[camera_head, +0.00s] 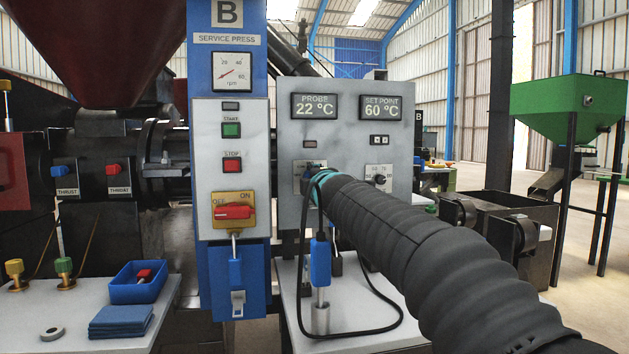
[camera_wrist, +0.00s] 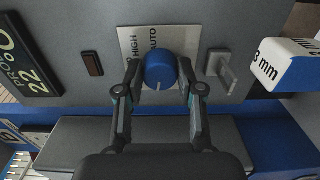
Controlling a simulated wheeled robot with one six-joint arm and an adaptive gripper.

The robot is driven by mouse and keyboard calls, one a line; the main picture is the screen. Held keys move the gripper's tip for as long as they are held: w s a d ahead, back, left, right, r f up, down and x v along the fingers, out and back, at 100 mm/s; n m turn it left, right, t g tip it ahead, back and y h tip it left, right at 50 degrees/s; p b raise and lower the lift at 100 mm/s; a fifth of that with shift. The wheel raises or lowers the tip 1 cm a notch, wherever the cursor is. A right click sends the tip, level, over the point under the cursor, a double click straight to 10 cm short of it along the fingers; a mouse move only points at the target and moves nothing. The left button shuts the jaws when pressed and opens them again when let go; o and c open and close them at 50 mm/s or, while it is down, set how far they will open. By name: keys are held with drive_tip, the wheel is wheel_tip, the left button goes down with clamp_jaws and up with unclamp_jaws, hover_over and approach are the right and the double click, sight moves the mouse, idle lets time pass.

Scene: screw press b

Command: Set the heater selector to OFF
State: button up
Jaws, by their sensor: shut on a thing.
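The heater selector is a round blue knob (camera_wrist: 160,70) on a white label plate (camera_wrist: 133,37) in the wrist view. Its white pointer line faces the bottom of that view. The words HIGH and AUTO show on the plate; the rest of the plate is covered by the knob and fingers, and I see no OFF mark. My gripper (camera_wrist: 160,78) has one finger on each side of the knob and is shut on it. In the head view, my arm hides the knob, and only part of its plate (camera_head: 300,169) shows on the grey control box (camera_head: 345,128).
A smaller dial (camera_head: 378,178) is on the same box. A black cable (camera_head: 285,300) loops below my arm near a blue-handled tool (camera_head: 320,262).

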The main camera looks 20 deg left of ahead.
drive_tip(key=o, duration=1.2)
drive_tip(key=shift+c, duration=0.2)
drive_tip(key=shift+s, duration=0.1)
drive_tip(key=v, duration=1.1)
drive_tip(key=shift+s+d, duration=0.15)
drive_tip(key=shift+s, duration=0.2)
